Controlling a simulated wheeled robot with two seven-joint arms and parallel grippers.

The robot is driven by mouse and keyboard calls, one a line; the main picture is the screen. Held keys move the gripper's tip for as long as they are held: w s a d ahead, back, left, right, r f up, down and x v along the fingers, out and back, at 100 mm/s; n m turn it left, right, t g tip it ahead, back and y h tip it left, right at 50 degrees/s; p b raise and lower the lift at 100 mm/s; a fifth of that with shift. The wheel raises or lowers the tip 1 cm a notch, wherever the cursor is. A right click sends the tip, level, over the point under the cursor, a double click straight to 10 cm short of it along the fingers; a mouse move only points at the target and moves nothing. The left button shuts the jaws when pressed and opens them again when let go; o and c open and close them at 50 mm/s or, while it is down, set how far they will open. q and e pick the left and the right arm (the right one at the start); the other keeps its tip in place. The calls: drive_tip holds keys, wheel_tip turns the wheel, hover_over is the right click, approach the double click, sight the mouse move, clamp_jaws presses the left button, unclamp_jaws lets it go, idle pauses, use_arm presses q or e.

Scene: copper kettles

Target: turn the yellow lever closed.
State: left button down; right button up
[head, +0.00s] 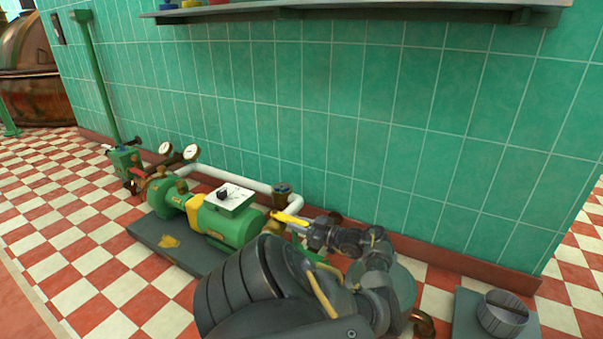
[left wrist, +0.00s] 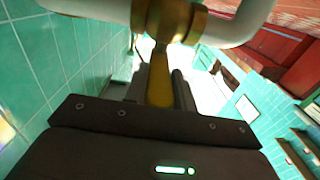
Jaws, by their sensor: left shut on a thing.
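The yellow lever (head: 288,217) sticks out from the pipework at the right end of the green pump, close to the tiled wall. My left gripper (head: 309,231) is shut on the lever's right end. In the left wrist view the lever (left wrist: 160,78) runs between the two dark fingers, up to a brass valve body (left wrist: 168,18) on a white pipe (left wrist: 236,26). The fingers partly hide the lever's held end. My right gripper does not show in either view.
The green pump (head: 232,226) with a white-faced box stands on a dark base plate (head: 148,232) left of the lever. Two gauges (head: 191,152) stand farther left. The green tiled wall (head: 400,130) is close behind the pipe. A shelf (head: 360,10) hangs above. Checkered floor is clear at left.

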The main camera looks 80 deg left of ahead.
use_arm(q)
drive_tip(key=c, duration=1.5)
unclamp_jaws()
drive_tip(key=shift+s+a+r, duration=0.1)
drive_tip(key=shift+s+a, duration=0.05)
drive_tip(key=o, duration=0.3)
drive_tip(key=shift+o, duration=0.2)
drive_tip(key=shift+w+d, duration=0.3)
drive_tip(key=shift+w, duration=0.05)
drive_tip(key=p+v, duration=0.1)
drive_tip(key=v, duration=0.9)
drive_tip(key=shift+w, duration=0.1)
